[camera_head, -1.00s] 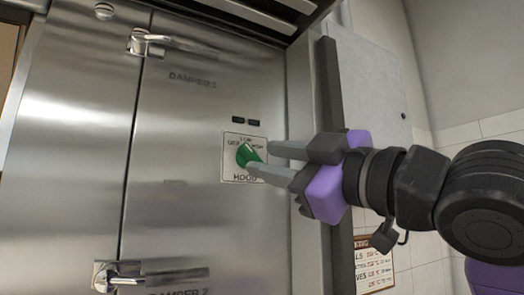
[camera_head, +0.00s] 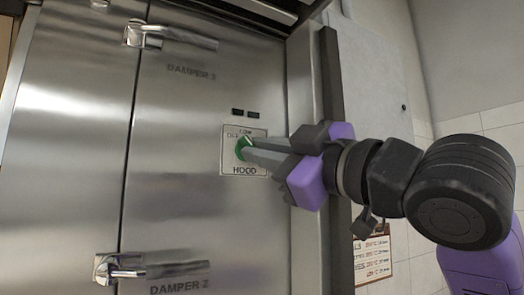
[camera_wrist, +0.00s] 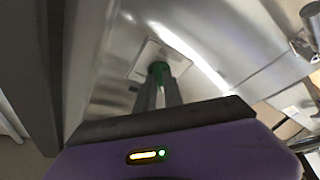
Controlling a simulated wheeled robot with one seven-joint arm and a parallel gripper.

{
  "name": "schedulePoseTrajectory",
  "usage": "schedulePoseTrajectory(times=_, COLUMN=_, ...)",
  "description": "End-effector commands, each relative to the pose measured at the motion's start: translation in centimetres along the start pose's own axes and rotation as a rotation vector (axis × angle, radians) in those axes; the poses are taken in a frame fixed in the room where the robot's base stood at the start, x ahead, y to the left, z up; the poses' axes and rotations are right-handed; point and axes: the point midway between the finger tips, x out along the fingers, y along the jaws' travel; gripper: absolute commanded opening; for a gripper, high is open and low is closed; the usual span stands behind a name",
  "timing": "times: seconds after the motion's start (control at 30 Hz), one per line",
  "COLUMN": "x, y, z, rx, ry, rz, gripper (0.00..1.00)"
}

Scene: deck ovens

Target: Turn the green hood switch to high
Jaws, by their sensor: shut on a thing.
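The green hood switch (camera_head: 242,149) is a round knob on a white plate marked HOOD (camera_head: 240,168) on the steel oven front. Printing above the knob includes LOW; the rest is too small or covered to read. My gripper (camera_head: 252,149) reaches in from the right, with its grey fingers shut on the knob and hiding its right side. In the wrist view the fingertips (camera_wrist: 160,85) sit on both sides of the green knob (camera_wrist: 158,70). Which mark the knob points to cannot be told.
Two dark indicators (camera_head: 245,113) sit above the plate. Damper handles, an upper one (camera_head: 170,37) and a lower one (camera_head: 150,268), stick out at the left. A dark vertical post (camera_head: 333,130) stands behind my gripper. A printed sign (camera_head: 372,256) hangs at lower right.

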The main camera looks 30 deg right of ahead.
Motion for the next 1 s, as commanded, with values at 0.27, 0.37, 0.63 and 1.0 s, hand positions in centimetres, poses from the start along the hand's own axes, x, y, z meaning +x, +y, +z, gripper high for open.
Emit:
schedulePoseTrajectory(times=0.27, x=-0.1, y=-0.4, z=0.1, rx=0.085, ry=0.002, rz=0.032, gripper=0.00)
schedulePoseTrajectory(times=0.37, x=-0.1, y=-0.6, z=0.1, rx=0.148, ry=0.003, rz=0.056, gripper=0.00)
schedulePoseTrajectory(times=0.63, x=0.0, y=-0.9, z=0.0, rx=0.373, ry=0.002, rz=0.147, gripper=0.00)
schedulePoseTrajectory(times=1.0, x=0.1, y=-1.1, z=-0.2, rx=0.699, ry=-0.001, rz=0.281, gripper=0.00)
